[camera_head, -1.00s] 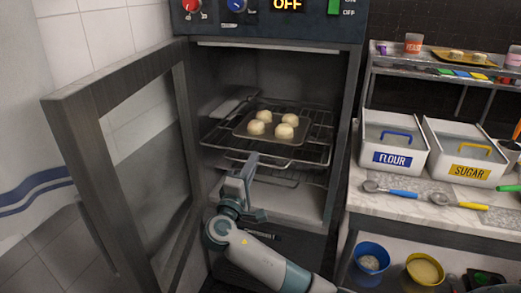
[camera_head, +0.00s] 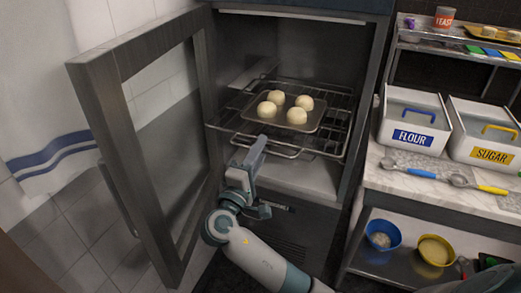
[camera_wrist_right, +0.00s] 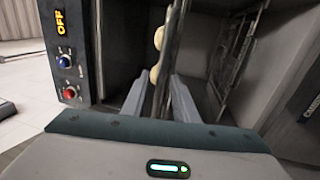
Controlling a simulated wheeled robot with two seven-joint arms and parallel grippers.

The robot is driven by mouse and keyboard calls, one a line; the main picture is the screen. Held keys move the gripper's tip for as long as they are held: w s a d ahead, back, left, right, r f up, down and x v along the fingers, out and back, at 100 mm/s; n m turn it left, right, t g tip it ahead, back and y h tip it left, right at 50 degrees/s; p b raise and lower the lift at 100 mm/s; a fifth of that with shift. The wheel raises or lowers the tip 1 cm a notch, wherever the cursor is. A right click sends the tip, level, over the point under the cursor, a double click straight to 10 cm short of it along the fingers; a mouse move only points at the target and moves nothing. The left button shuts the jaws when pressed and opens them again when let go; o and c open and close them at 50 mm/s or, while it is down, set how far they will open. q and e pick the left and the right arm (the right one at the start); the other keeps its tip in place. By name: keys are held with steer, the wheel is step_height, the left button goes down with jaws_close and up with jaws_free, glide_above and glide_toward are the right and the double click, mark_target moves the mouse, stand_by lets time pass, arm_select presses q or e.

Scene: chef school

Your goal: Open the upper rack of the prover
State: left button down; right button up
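The prover (camera_head: 225,38) stands with its glass door (camera_head: 88,105) swung open to the left. Inside, a wire upper rack (camera_head: 338,128) carries a metal tray (camera_head: 318,117) with several pale dough balls (camera_head: 297,116). My right gripper (camera_head: 258,146) is at the rack's front edge, left of its middle. In the right wrist view, its two fingers (camera_wrist_right: 160,98) stand apart, with the rack's front edge (camera_wrist_right: 175,55) and the dough balls seen between them. A gap shows between fingers and rack; contact cannot be told. My left gripper is not in view.
The open door with its frame borders my right arm on the left. A counter on the right holds the flour bin (camera_head: 412,112), the sugar bin (camera_head: 485,135) and scoops (camera_head: 425,174). A blue bowl (camera_head: 383,235) and yellow bowl (camera_head: 437,250) stand on the shelf below.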

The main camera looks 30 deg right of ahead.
stand_by(0.3)
